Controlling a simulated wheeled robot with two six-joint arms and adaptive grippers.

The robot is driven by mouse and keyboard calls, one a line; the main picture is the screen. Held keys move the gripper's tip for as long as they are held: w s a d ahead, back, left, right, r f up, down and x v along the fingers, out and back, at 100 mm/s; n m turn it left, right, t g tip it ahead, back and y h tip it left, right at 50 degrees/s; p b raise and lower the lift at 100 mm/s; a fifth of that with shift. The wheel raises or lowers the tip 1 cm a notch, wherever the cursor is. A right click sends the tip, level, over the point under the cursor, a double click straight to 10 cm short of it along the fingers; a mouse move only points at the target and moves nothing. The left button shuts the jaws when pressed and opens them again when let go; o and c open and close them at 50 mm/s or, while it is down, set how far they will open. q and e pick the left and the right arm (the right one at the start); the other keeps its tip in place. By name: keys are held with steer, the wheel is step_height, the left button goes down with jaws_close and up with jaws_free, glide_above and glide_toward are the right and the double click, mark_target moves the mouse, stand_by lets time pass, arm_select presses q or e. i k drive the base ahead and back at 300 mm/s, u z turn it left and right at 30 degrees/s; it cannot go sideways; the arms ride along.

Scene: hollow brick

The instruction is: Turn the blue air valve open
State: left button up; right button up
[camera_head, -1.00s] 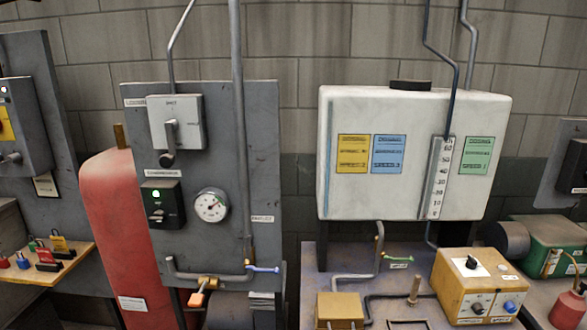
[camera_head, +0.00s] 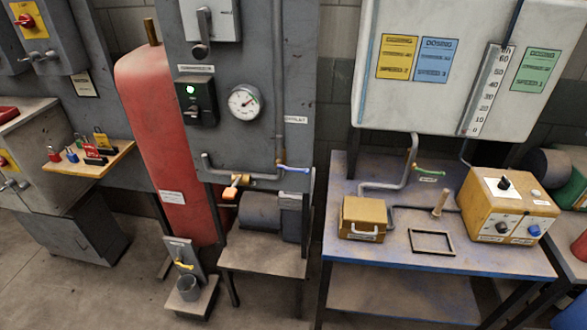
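The blue air valve (camera_head: 294,169) is a small blue lever on the pipe at the lower right of the grey panel (camera_head: 250,50). The lever lies roughly level and points right from the vertical pipe. An orange-ended fitting (camera_head: 231,191) sits on the pipe to its left. A round gauge (camera_head: 244,102) and a black switch box with a green light (camera_head: 195,102) are above it on the panel. Neither of my grippers shows in the head view.
A blue-topped table (camera_head: 400,262) at right bears a yellow box (camera_head: 363,218), a yellow control box (camera_head: 507,205) and a small frame. A green lever (camera_head: 430,170) is above it. A low bench (camera_head: 265,255) stands below the panel. Floor is clear at front left.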

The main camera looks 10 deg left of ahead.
mark_target(292, 169)
steer(key=k, duration=0.5)
steer(key=z, duration=1.85)
steer(key=i, duration=1.2)
steer(key=u, duration=1.9)
